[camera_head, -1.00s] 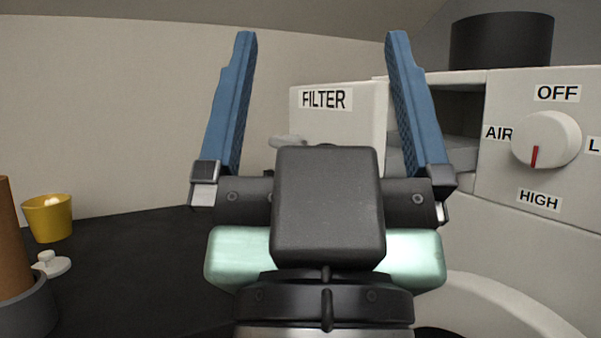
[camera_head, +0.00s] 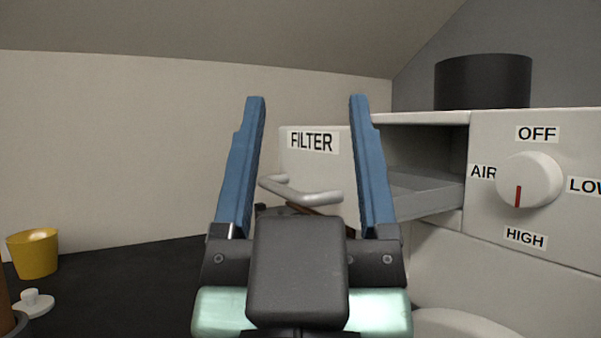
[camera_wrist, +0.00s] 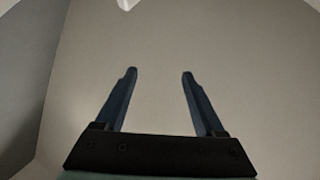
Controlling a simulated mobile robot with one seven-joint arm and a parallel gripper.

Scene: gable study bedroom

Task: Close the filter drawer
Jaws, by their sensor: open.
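The filter drawer (camera_head: 316,165) is pulled out to the left from the white machine in the head view. Its front bears the label FILTER and a grey bar handle (camera_head: 310,194). The grey drawer side (camera_head: 425,192) shows in the open slot behind. My gripper (camera_head: 307,100) is open and empty, its two blue fingers pointing up. In the picture the fingers flank the drawer front and handle, with the right finger covering part of the front. I cannot tell whether they touch it. In the wrist view my gripper (camera_wrist: 160,72) shows against a plain pale surface.
The white machine (camera_head: 490,270) has a dial (camera_head: 528,180) marked OFF, AIR, LOW and HIGH. A black cylinder (camera_head: 483,82) stands on top. A yellow cup (camera_head: 34,254) and a small white knobbed piece (camera_head: 33,303) are at left on the dark surface (camera_head: 130,285).

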